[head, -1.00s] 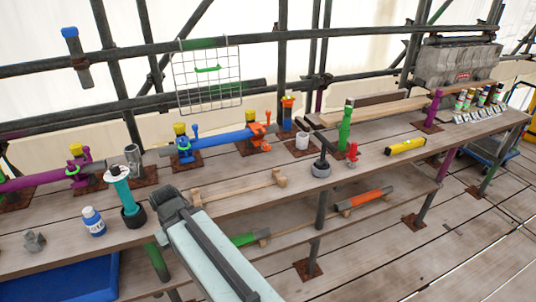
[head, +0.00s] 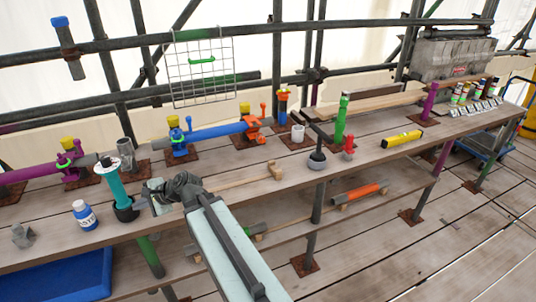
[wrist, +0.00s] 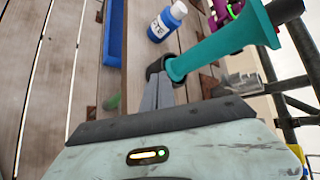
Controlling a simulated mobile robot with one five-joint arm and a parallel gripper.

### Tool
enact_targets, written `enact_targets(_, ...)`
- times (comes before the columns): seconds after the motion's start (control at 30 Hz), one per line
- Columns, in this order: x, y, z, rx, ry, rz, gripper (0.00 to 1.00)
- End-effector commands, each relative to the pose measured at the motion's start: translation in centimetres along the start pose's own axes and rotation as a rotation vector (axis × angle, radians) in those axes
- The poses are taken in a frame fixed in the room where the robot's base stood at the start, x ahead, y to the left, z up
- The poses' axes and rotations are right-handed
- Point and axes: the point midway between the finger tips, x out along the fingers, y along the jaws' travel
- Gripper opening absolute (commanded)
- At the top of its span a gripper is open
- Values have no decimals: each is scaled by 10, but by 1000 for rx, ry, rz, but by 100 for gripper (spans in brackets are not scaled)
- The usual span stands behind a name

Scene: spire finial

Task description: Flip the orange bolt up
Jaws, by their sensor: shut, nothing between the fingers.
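An orange clamp (head: 252,130) sits on the right end of a blue tube (head: 212,135) on the bench, in the head view. Its orange bolt (head: 263,110) stands out on the clamp's right side; its exact tilt is too small to tell. My gripper (wrist: 161,80) shows in the wrist view with its grey fingers together and empty. In the head view it is left of and nearer than the orange clamp, beside the teal tool (head: 115,185). The orange bolt is not seen in the wrist view.
The teal tool (wrist: 225,45) with its black base stands close to my fingertips.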

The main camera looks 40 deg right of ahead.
Motion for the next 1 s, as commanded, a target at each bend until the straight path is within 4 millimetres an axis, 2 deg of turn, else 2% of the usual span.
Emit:
enact_targets(0.03,-16,-18,-59,231,8,-171,0)
enact_targets(0.07,-32,-32,-87,354,3,-264,0)
enact_targets(0.1,-57,-46,-125,496,-1,-380,0)
enact_targets(0.17,-100,-56,-185,674,-5,-540,0)
enact_targets(0.2,-132,-56,-223,767,-5,-637,0)
enact_targets(0.3,-207,-43,-305,925,9,-836,0)
enact_targets(0.4,-270,-20,-361,997,38,-968,0)
enact_targets(0.5,-311,0,-393,1023,70,-1040,0)
enact_targets(0.6,-331,10,-407,1029,91,-1068,0)
enact_targets(0.7,-336,11,-409,1029,97,-1074,0)
enact_targets(1.0,-336,10,-409,1028,97,-1072,0)
